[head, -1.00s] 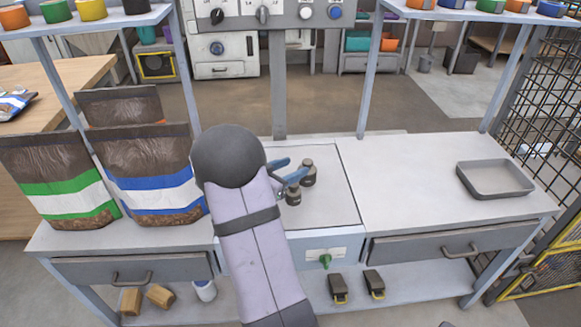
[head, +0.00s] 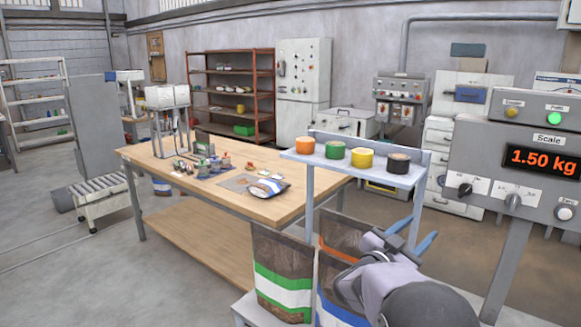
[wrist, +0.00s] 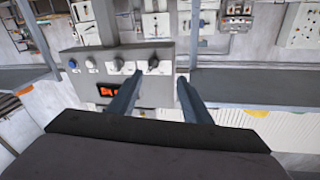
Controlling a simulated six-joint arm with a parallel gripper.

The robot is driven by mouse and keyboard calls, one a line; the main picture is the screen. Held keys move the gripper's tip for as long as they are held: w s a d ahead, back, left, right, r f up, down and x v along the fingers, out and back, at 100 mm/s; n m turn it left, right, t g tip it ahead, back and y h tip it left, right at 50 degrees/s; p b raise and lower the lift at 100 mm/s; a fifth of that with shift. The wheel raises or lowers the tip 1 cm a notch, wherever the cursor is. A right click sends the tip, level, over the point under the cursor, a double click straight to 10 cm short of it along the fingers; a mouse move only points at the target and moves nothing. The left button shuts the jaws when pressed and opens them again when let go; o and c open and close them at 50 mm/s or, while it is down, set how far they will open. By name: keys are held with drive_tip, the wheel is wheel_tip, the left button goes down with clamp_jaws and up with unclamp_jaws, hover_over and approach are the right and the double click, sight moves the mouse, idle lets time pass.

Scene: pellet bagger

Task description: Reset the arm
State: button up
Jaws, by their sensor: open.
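My gripper (head: 413,236) is raised at the lower right of the head view, beside the bags and in front of the shelf post. Its two blue fingers are spread apart with nothing between them. In the wrist view the fingers (wrist: 160,82) are also apart and empty. Behind them is the scale panel (wrist: 152,93), seen upside down with its red display and knobs. In the head view the scale panel (head: 535,165) reads 1.50 kg and has a green light lit. The bench top under my arm is mostly out of view.
A green-striped bag (head: 283,272), a blue-striped bag (head: 335,308) and an orange-striped bag (head: 342,236) stand close to my arm. A small shelf (head: 345,168) holds several coloured rolls. A wooden table (head: 165,165) with tools and a bag stands behind.

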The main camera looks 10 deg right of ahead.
drive_tip(key=w+a+r+n+t+y+p, duration=0.1)
drive_tip(key=w+a+r+n+t+y, duration=0.15)
drive_tip(key=a, duration=0.65)
drive_tip(key=w+a+r+n+t+y, duration=0.2)
drive_tip(key=a+n+t+y, duration=0.15)
drive_tip(key=a, duration=0.45)
drive_tip(key=s+a+f+n+g+y+b, duration=0.2)
drive_tip(key=s+a+f+y+b, duration=0.1)
drive_tip(key=f, duration=0.6)
drive_tip(key=s+a+f+n+g+y+b, duration=0.2)
drive_tip(key=s+a+f+y, duration=0.1)
drive_tip(key=f, duration=0.5)
drive_tip(key=s+a+f+n+g+y+b, duration=0.2)
drive_tip(key=s+a+f+y+b, duration=0.15)
drive_tip(key=f, duration=0.55)
drive_tip(key=s+d+f+n+g+b, duration=0.1)
drive_tip(key=s+f+g+b, duration=0.1)
drive_tip(key=s+f+g, duration=0.5)
drive_tip(key=s+d+f+b, duration=0.15)
drive_tip(key=s+f, duration=0.25)
drive_tip(key=s, duration=0.7)
drive_tip(key=s+f+n+g+b, duration=0.1)
drive_tip(key=s+f+g+b, duration=0.1)
drive_tip(key=s+f+g, duration=0.35)
wheel_tip(320, 180, up, 19)
drive_tip(key=s+t+p, duration=0.2)
drive_tip(key=p, duration=1.7)
drive_tip(key=shift+f, duration=0.2)
drive_tip(key=shift+s, duration=0.1)
